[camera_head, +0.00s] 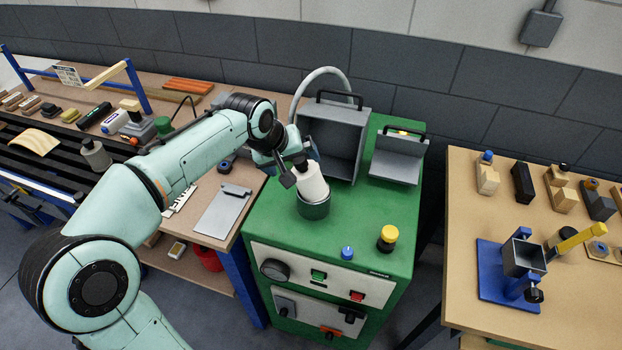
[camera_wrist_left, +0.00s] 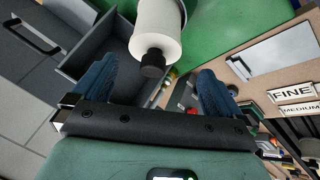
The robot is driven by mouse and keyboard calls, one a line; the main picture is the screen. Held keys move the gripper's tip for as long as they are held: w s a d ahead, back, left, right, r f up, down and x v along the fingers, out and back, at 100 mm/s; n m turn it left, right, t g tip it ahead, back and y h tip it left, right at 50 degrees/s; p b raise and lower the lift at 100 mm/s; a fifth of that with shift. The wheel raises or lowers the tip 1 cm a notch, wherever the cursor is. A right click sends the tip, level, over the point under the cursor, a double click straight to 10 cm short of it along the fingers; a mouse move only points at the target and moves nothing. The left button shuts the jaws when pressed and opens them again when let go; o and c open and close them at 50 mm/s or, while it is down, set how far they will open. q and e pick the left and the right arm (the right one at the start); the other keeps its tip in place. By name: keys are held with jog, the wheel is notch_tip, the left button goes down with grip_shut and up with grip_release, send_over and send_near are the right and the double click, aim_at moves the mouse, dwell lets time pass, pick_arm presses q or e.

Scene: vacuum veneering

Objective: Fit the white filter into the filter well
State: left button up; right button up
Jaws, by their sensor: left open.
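The white filter (camera_head: 312,184), a white cylinder with a black knob, stands at the dark green round filter well (camera_head: 314,209) on the green machine's top. Its lower end is hidden by the well's rim, so it appears to sit inside; how deep I cannot tell. The filter (camera_wrist_left: 157,32) also shows in the left wrist view, its black knob (camera_wrist_left: 153,64) pointing toward my gripper. My left gripper (camera_head: 288,171) is open at the filter's top. In the left wrist view, the blue fingers (camera_wrist_left: 155,88) stand apart on either side of the knob, with visible gaps. My right gripper is not in view.
On the green machine (camera_head: 262,222), an open grey box (camera_head: 335,140) and a grey hinged lid (camera_head: 397,161) stand behind the well. A blue knob (camera_head: 347,253) and a yellow button (camera_head: 388,238) are in front. A cluttered bench lies left; a table with a blue fixture (camera_head: 505,275) stands right.

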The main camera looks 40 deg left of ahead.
aim_at(297, 165)
pick_arm(q)
jog(key=x, duration=0.3)
jog(key=shift+w+f, duration=0.1)
jog(key=shift+w, duration=0.05)
jog(key=x, duration=0.5)
jog(key=shift+w+d+p, duration=0.2)
jog(key=shift+w+p, duration=0.05)
jog(key=shift+p, duration=0.05)
jog(key=shift+s, duration=0.1)
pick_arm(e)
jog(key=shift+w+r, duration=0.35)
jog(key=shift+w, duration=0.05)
